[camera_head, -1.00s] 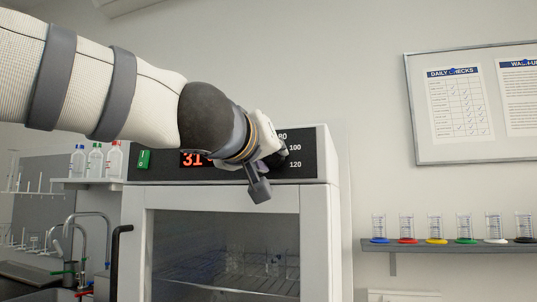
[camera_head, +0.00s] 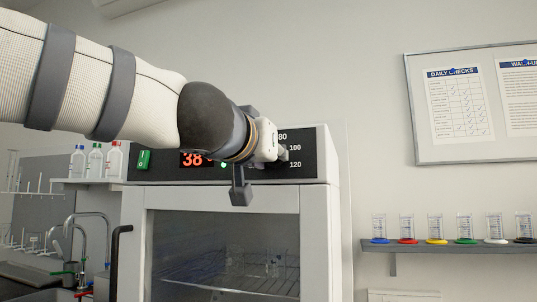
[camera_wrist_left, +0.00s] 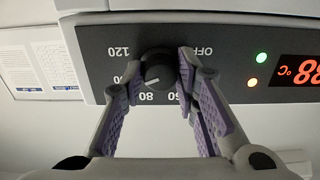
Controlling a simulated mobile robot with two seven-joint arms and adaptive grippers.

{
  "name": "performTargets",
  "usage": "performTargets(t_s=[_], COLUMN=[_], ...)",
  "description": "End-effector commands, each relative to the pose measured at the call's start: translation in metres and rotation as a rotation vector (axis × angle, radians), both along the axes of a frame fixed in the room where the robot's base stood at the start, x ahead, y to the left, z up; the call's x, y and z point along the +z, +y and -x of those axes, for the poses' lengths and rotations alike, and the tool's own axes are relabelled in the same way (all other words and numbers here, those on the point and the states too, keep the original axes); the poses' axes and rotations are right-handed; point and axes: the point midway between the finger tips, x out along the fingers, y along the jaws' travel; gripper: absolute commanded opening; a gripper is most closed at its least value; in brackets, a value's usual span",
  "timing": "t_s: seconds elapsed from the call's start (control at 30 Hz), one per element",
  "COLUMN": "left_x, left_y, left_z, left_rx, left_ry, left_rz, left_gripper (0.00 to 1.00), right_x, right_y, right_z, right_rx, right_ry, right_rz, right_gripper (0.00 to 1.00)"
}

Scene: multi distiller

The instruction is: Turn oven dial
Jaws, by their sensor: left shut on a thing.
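The black oven dial (camera_wrist_left: 159,72) sits on the dark control panel (camera_wrist_left: 215,50), which appears upside down in the left wrist view. My left gripper (camera_wrist_left: 160,80) is shut on the dial, with a purple-padded finger on each side of it. The dial's white mark points between 80 and 100. In the head view my left gripper (camera_head: 279,152) is at the right part of the panel and hides the dial. The oven (camera_head: 315,230) is white with a closed glass door. Its red display (camera_head: 192,159) reads 38, partly covered by my wrist. My right gripper is not in view.
A green switch (camera_head: 144,160) is at the panel's left end. Bottles (camera_head: 95,160) stand on a shelf at the left. A wall shelf (camera_head: 450,246) with several beakers is at the right, below a framed board (camera_head: 410,110). The wall between the oven and board is clear.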

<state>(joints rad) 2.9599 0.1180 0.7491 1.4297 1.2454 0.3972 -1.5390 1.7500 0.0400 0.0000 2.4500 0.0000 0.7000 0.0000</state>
Motion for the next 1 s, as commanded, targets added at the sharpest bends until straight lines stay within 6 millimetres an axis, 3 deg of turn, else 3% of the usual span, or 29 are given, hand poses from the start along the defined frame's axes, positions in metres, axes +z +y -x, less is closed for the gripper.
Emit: performTargets(t_s=[0.2,0.23,0.3,0.67,1.0], left_x=[0.003,0.003,0.003,0.000,0.002], left_y=[0.001,0.001,0.001,0.003,0.030], left_z=[0.000,0.000,0.000,0.006,0.088], left_rx=[0.002,0.002,0.002,0.001,-0.001], left_ry=[-0.004,-0.004,-0.004,0.002,-0.003], left_rz=[0.002,0.002,0.002,0.004,0.005], left_gripper=[0.00,0.34,0.48,0.48,0.48], right_x=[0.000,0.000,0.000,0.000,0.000], right_y=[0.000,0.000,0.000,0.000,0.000], right_z=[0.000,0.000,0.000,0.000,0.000], right_rx=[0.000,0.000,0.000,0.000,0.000], right_ry=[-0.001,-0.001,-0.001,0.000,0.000], right_rz=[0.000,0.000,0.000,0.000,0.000], right_gripper=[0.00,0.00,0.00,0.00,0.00])
